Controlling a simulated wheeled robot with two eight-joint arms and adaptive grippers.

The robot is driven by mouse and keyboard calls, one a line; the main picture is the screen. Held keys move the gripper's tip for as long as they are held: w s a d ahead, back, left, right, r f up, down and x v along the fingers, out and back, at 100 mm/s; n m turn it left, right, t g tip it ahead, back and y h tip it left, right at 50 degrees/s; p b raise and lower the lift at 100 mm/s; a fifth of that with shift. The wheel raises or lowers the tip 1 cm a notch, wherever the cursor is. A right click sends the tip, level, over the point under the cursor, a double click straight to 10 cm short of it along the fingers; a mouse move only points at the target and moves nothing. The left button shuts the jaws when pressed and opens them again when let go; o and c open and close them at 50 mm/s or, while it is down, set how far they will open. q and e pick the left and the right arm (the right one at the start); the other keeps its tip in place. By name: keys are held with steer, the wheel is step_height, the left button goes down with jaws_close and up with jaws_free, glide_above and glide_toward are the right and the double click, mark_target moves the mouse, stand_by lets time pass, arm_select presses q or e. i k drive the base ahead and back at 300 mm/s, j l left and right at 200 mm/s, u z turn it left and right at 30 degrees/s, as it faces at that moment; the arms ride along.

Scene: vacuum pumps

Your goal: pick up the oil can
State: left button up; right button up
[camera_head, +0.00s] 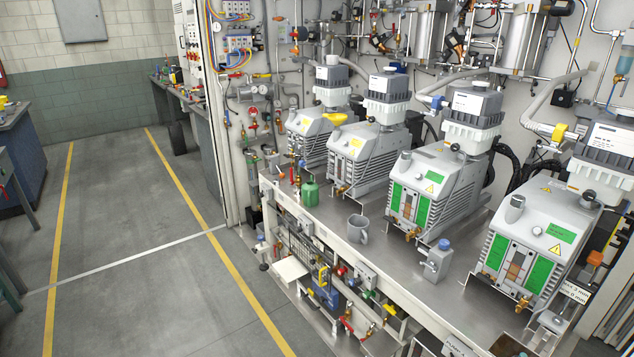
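A small green can (310,193) stands upright on the front part of the metal bench, before the left pumps; it looks most like an oil can. A grey bottle with a blue cap (437,262) stands further right near the bench's front edge. A grey mug or jug with a handle (358,229) stands between them. I cannot tell for sure which of these the task calls the oil can. Neither of my grippers shows in the head view.
Several vacuum pumps (436,190) line the bench (395,270), with pipes and hoses behind. Valves and fittings (345,300) crowd the space below its front edge. Open grey floor (115,235) with yellow lines lies to the left. Another workbench (20,150) stands at far left.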

mark_target(310, 189)
steer(key=i+j+z, duration=0.3)
steer(key=i+j, duration=1.25)
steer(key=i+j+u, duration=0.1)
steer(key=i+j, duration=0.8)
steer(key=i, duration=0.15)
